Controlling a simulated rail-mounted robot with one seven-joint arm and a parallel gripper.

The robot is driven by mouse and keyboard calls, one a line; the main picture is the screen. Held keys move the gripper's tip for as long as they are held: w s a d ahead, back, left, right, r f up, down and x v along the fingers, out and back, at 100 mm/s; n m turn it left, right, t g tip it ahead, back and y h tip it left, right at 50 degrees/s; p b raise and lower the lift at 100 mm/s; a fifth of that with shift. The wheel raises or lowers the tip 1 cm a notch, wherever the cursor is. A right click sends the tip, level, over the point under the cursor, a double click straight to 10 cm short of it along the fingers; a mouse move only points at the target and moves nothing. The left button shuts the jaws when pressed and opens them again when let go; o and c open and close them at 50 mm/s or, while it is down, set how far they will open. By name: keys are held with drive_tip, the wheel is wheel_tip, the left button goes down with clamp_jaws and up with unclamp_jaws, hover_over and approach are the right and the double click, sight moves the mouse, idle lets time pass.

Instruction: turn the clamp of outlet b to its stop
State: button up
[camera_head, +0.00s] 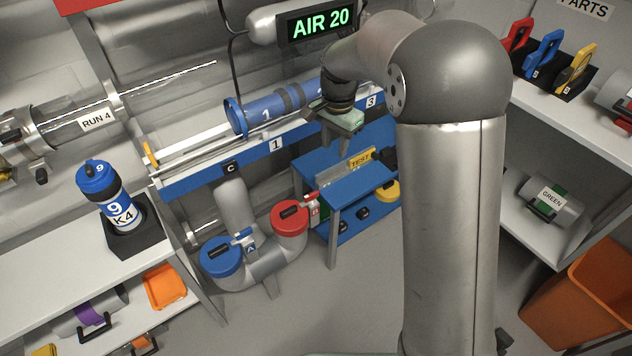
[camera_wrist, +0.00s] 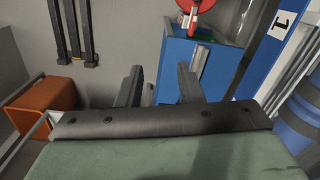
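Outlet b has a red round cap (camera_head: 289,217) with a dark handle, at the right end of the grey U-shaped pipe. Its clamp, a small red-and-white lever (camera_head: 308,197), sits at the cap's right, by a partly hidden B label. A red round part and red lever (camera_wrist: 194,18), seemingly the same outlet, show at the top edge of the wrist view. My gripper (camera_wrist: 158,80) is open and empty, its two dark fingers apart.
Outlet a's blue cap (camera_head: 221,256) and blue lever (camera_head: 243,235) are left of outlet b. The blue bench (camera_head: 358,191) with a TEST plate stands right of it. The blue-edged rail (camera_head: 205,178) runs behind and above. An orange bin (camera_head: 580,300) stands right; the front floor is clear.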

sight(311, 193)
drive_tip(key=w+a+f+m+b, duration=0.25)
drive_tip(key=w+a+f, duration=0.4)
drive_tip(key=f, duration=0.85)
drive_tip(key=f+b, duration=0.1)
drive_tip(key=f, duration=0.5)
drive_tip(key=f+b, duration=0.1)
drive_tip(key=f, duration=0.4)
drive_tip(key=shift+w+d+f, duration=0.1)
drive_tip(key=shift+d+f, duration=0.2)
drive_tip(key=shift+f, duration=0.1)
clamp_jaws()
